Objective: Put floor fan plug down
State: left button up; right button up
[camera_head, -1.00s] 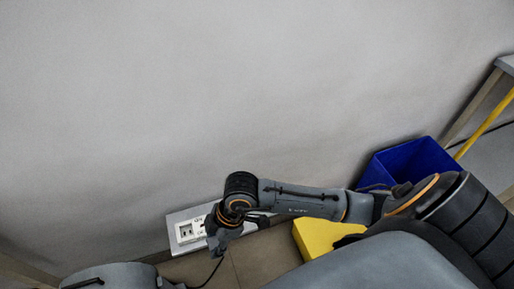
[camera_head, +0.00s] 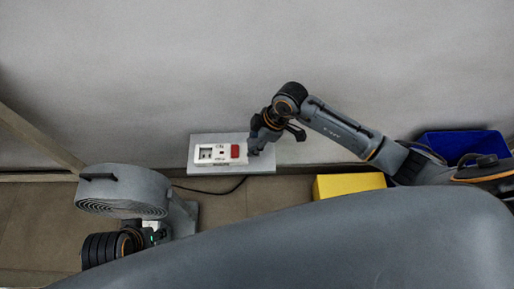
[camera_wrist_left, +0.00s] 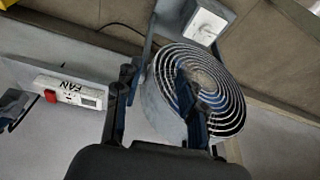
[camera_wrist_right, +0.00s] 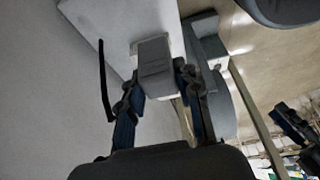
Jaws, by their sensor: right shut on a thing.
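My right gripper (camera_head: 258,146) is shut on a grey block, which appears to be the floor fan plug (camera_wrist_right: 153,62). It holds the plug at the right end of the white socket panel (camera_head: 218,153); contact with the panel or its board cannot be told. The panel, marked FAN with a red switch, also shows in the left wrist view (camera_wrist_left: 72,92). The grey round floor fan (camera_head: 122,187) stands at the lower left; its spiral grille (camera_wrist_left: 215,75) faces the left wrist camera. My left gripper (camera_wrist_left: 155,85) is open beside the fan, its fingers apart.
The panel sits on a pale board (camera_head: 260,165) against the wall. A black cord (camera_head: 215,191) curves along the floor from the fan toward the board. A yellow box (camera_head: 348,185) and a blue bin (camera_head: 462,146) stand at the right.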

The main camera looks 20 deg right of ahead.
jog(key=f, duration=0.1)
jog(key=w+d, duration=0.1)
jog(key=f+b, duration=0.1)
jog(key=shift+w+d+f, duration=0.25)
jog(key=shift+f, duration=0.05)
notch_tip(320, 180, down, 3)
jog(key=shift+r+b, duration=0.15)
jog(key=shift+b, duration=0.45)
pick_arm(q)
jog(key=shift+s+r, duration=0.45)
jog(key=shift+r, duration=0.15)
pick_arm(e)
jog(key=shift+f, duration=0.2)
jog(key=o, duration=1.1)
jog(key=shift+o, duration=0.2)
